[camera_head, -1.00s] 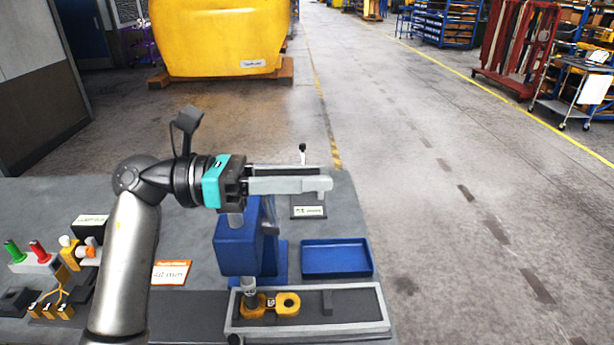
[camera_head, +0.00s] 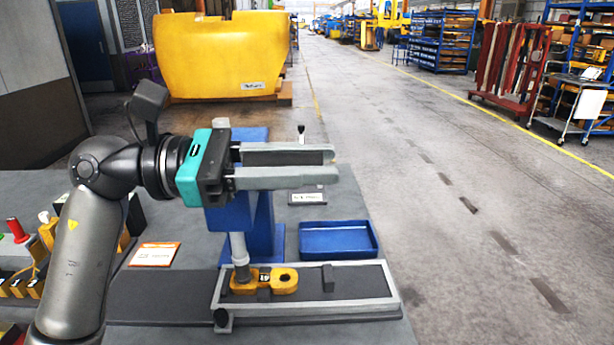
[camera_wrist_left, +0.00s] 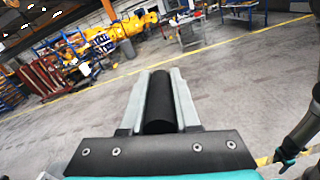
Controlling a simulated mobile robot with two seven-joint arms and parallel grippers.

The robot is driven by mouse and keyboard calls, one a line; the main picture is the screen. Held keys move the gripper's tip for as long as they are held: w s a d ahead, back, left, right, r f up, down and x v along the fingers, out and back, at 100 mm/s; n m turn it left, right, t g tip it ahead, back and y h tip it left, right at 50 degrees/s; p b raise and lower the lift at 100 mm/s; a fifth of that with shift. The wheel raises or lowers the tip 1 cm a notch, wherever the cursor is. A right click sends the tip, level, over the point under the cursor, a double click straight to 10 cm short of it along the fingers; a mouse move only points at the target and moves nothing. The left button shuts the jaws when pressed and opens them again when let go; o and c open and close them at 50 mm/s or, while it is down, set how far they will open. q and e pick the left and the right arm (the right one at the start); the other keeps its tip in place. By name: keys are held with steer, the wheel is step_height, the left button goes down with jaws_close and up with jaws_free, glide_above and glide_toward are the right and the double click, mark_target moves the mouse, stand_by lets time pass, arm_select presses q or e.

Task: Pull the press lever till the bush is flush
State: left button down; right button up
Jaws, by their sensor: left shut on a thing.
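The blue press (camera_head: 262,215) stands on the bench, partly hidden behind my left gripper. Its grey ram (camera_head: 239,250) points down at the left end of a yellow link (camera_head: 277,281) in the grey fixture (camera_head: 345,288). The bush and how flush it sits cannot be made out. My left gripper (camera_head: 325,166) is shut on the black lever grip (camera_head: 285,157), above and in front of the press. In the left wrist view the black grip (camera_wrist_left: 160,103) lies lengthwise between the two fingers. A dark arm with a teal band, likely my right, shows at that view's right edge; its fingers are unclear.
An orange-edged card (camera_head: 155,254) and a rack of coloured parts (camera_head: 22,265) lie left. Open floor is on the right.

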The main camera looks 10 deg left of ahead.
arm_select(q)
steer(key=f+b, duration=0.1)
steer(key=f+m+b, duration=0.1)
steer(key=s+b, duration=0.1)
steer(key=shift+d+f, duration=0.25)
steer(key=shift+f, duration=0.15)
steer(key=shift+m, duration=0.3)
steer(key=shift+s, duration=0.1)
steer(key=c, duration=1.1)
jaws_free()
steer(key=o, duration=0.4)
steer(key=shift+s, duration=0.15)
steer(key=shift+o, duration=0.2)
